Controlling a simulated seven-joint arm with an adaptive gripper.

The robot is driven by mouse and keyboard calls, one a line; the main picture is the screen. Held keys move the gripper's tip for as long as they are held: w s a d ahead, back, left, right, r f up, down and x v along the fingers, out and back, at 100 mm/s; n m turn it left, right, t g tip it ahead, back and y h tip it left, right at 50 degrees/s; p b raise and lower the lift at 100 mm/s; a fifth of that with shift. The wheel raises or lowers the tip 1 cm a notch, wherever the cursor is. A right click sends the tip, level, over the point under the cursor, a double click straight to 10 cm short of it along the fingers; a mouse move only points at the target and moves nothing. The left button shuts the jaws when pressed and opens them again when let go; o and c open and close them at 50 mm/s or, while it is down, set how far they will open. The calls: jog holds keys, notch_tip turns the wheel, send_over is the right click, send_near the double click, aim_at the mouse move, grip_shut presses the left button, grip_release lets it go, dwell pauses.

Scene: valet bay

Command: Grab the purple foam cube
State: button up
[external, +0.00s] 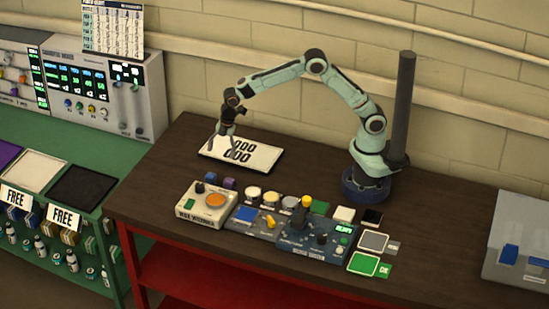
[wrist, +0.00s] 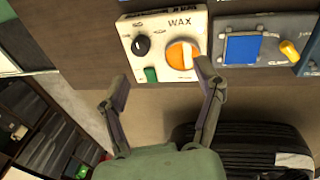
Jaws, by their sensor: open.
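A small purple cube (external: 229,183) stands on the dark table just behind the cream box with the orange knob. A darker, bluish block (external: 212,178) stands just left of it. My gripper (external: 222,150) is above the white number plate (external: 258,156), behind and above the cubes, with its fingers spread and pointing down. In the wrist view my gripper (wrist: 161,72) is open with nothing between its fingers. I cannot make out the purple cube in the wrist view.
The cream box (wrist: 165,20), lettered WAX, has an orange knob (wrist: 180,55). A blue-grey control panel (external: 310,240) and several pucks and tiles crowd the table's front. A thick dark post (external: 402,105) stands by my base.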

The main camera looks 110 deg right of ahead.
aim_at(229, 180)
jog(key=s+d+f, duration=0.1)
jog(key=f, duration=0.2)
jog(key=s+d+f+g, duration=0.1)
jog(key=f, duration=0.3)
jog(key=s+d+f+m+g, duration=0.1)
jog(key=f, duration=0.3)
jog(key=shift+s+d+f, duration=0.15)
jog(key=shift+d+f, duration=0.05)
jog(key=shift+d, duration=0.15)
notch_tip(229, 180, down, 5)
jog(key=shift+r, duration=0.1)
jog(key=shift+f, duration=0.65)
jog(key=c, duration=0.9)
